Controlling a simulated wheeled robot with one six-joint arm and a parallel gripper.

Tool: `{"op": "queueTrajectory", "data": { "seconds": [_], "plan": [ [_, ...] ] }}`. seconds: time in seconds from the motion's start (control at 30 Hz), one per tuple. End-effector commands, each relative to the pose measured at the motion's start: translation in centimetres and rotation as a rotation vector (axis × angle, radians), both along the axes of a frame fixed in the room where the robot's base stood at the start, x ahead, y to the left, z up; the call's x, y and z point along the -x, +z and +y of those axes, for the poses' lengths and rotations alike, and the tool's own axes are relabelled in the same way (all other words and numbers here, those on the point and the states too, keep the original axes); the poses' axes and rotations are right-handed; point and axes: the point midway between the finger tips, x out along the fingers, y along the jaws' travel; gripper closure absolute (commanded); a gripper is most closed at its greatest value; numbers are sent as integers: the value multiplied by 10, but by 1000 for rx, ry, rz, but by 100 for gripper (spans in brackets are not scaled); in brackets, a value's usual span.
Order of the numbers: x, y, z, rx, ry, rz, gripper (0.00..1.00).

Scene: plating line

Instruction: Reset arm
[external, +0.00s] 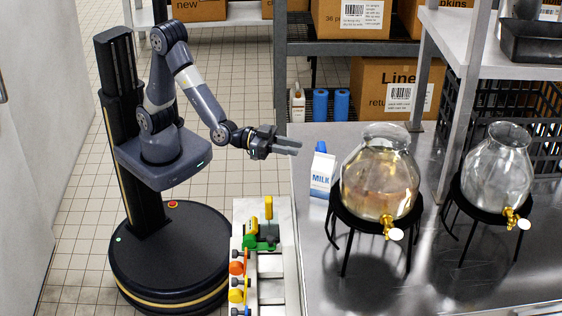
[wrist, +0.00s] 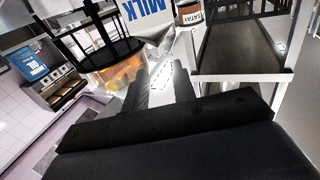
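My gripper (external: 296,147) is at the end of my raised arm, level with the counter's left edge and pointing right. In the wrist view my gripper (wrist: 161,78) shows two dark fingers with a bright gap between them; it is open and nothing is held. A white and blue milk carton (external: 321,172) stands upright on the steel counter, just right of my fingers and apart from them in the external view. The carton's lettered side (wrist: 148,14) shows at the top of the wrist view, beyond the fingertips.
A glass dispenser with amber liquid (external: 380,185) and a clear one (external: 496,168) stand on black stands on the counter (external: 440,275). A narrow rack (external: 285,228) with coloured-handled items stands beside my base. Shelves with cardboard boxes (external: 390,88) are behind. Tiled floor at left is clear.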

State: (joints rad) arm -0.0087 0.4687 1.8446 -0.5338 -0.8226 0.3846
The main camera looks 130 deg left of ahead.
Motion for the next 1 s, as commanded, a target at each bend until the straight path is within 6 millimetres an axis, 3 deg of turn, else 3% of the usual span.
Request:
{"op": "queueTrajectory", "data": {
  "seconds": [0.03, 0.2, 0.67, 1.0],
  "plan": [
    [-13, 2, 7, 0, 4, -1, 75],
    [-43, 2, 19, 1, 4, 0, 75],
    [-111, -3, 47, 0, 3, -1, 75],
    [-109, 69, 46, 1, 2, -7, 75]
  ]
}}
